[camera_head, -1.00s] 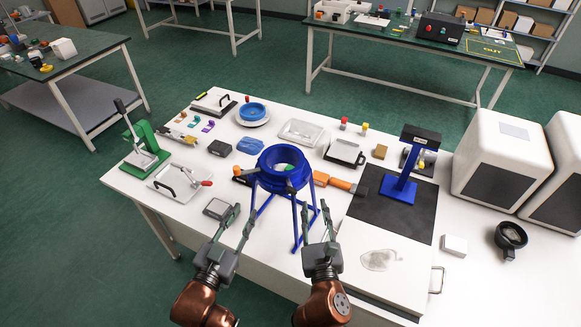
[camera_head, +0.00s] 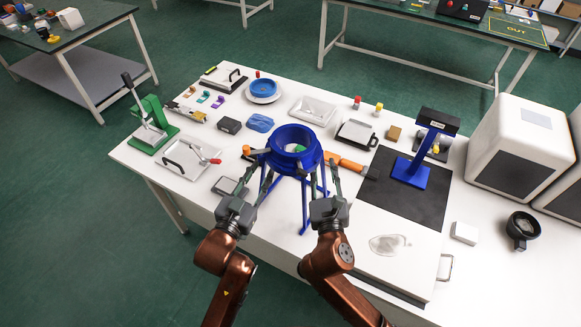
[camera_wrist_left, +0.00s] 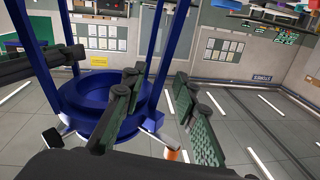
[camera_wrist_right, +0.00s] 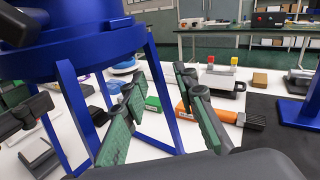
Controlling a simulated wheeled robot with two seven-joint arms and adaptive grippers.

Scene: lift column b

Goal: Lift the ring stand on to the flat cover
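The ring stand (camera_head: 293,149) is a blue ring on thin splayed legs, standing upright on the white table. It also shows in the left wrist view (camera_wrist_left: 90,101) and the right wrist view (camera_wrist_right: 85,50). I cannot tell whether any finger touches. Several flat plates have handles: back left (camera_head: 216,79), left (camera_head: 181,153) and behind the stand (camera_head: 350,133); which is the flat cover is unclear.
An orange-handled tool (camera_head: 350,165) lies close to the stand's right. A black mat (camera_head: 385,207) with a blue upright device (camera_head: 411,172) is further right. A green press (camera_head: 150,125) stands at the left. A grey flat box (camera_head: 224,186) lies near my left gripper.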

